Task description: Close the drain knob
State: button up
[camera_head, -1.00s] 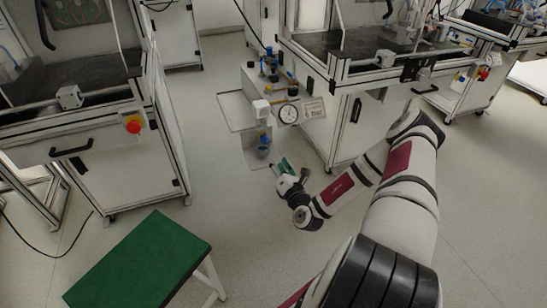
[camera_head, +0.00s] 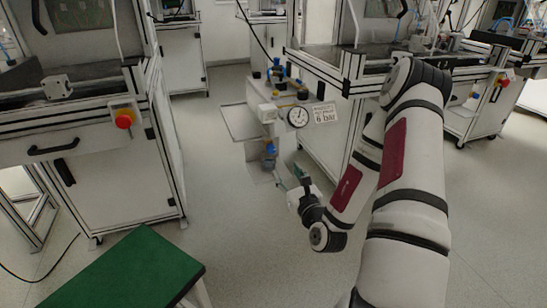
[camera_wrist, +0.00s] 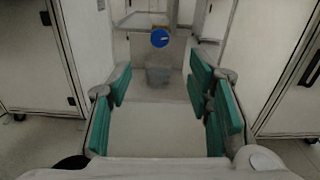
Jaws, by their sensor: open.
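The drain knob (camera_wrist: 159,38) shows in the wrist view as a round blue cap above a pale, translucent cup-like part (camera_wrist: 158,75). In the head view, the blue drain part (camera_head: 270,150) hangs low beneath the gauge unit. My gripper (camera_wrist: 160,95) is open, with teal pads spread on both sides and nothing between them. In the wrist view the knob lies beyond the fingertips, near the middle and higher in the picture. In the head view my gripper (camera_head: 299,174) is just right of and below the blue part, apparently not touching it. Its fingers are small there.
A round pressure gauge (camera_head: 298,117) and a "6 bar" sign (camera_head: 323,114) sit just above. A metal tray (camera_head: 241,122) juts out left of the unit. A workbench cabinet (camera_head: 90,185) stands left, and a green-topped stool (camera_head: 125,275) is at lower left. Floor between them is clear.

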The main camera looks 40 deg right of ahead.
aim_at(272, 150)
jog(key=b+x, duration=0.3)
jog(key=x, duration=1)
jog(key=shift+b, duration=0.4)
grip_shut()
